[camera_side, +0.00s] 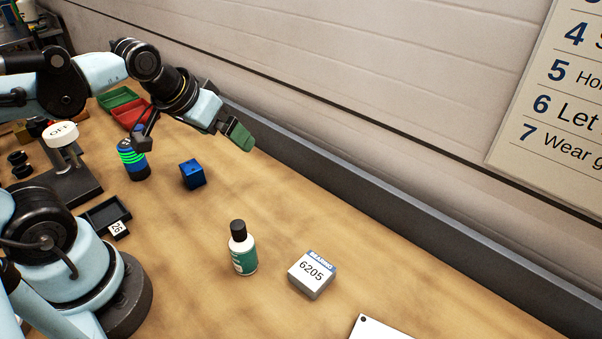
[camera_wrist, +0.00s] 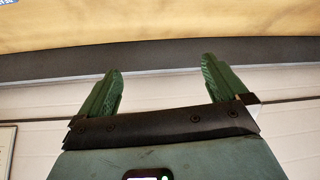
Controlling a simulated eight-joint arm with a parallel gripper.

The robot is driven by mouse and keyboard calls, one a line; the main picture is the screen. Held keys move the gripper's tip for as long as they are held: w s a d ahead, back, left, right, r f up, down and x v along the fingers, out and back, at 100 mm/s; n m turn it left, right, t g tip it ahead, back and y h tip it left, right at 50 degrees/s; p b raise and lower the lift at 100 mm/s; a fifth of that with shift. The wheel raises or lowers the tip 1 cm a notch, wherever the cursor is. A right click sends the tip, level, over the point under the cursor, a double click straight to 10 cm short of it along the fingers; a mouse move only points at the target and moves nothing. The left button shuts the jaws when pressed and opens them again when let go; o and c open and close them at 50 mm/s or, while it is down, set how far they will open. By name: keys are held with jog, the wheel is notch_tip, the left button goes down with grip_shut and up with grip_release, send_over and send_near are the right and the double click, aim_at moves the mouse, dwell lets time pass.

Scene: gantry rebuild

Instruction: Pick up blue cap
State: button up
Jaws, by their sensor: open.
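A small blue block-like piece (camera_side: 193,174), the closest match to the blue cap, sits on the wooden bench in the side view. It has small dark marks on its faces. My gripper (camera_side: 240,136) is raised above the bench, to the right of the blue piece and apart from it, with its green fingers pointing toward the wall. In the wrist view my gripper (camera_wrist: 161,66) has its two green fingers spread wide with nothing between them. The blue piece is not visible in the wrist view.
A dark bottle with green bands (camera_side: 132,160) stands left of the blue piece. A white bottle with a black cap (camera_side: 242,250) and a box marked 6205 (camera_side: 312,275) stand nearer. Green (camera_side: 117,97) and red (camera_side: 130,116) trays lie behind. A grey rail (camera_side: 400,213) runs along the wall.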

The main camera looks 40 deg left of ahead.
jog(key=shift+s+d+f+m+h, duration=0.15)
jog(key=shift+d+f+m, duration=0.15)
jog(key=shift+d, duration=0.2)
jog(key=shift+s+d+f+m+h, duration=0.1)
jog(key=shift+d+f+m+h, duration=0.1)
jog(key=shift+d+m, duration=0.25)
jog(key=shift+c, duration=0.3)
jog(key=shift+s+d+f+m, duration=0.15)
jog(key=shift+d+m, duration=0.1)
jog(key=shift+d, duration=0.15)
jog(key=shift+c, duration=1.1)
jog(key=shift+t, duration=0.3)
jog(key=c, duration=0.5)
jog(key=shift+o, duration=0.2)
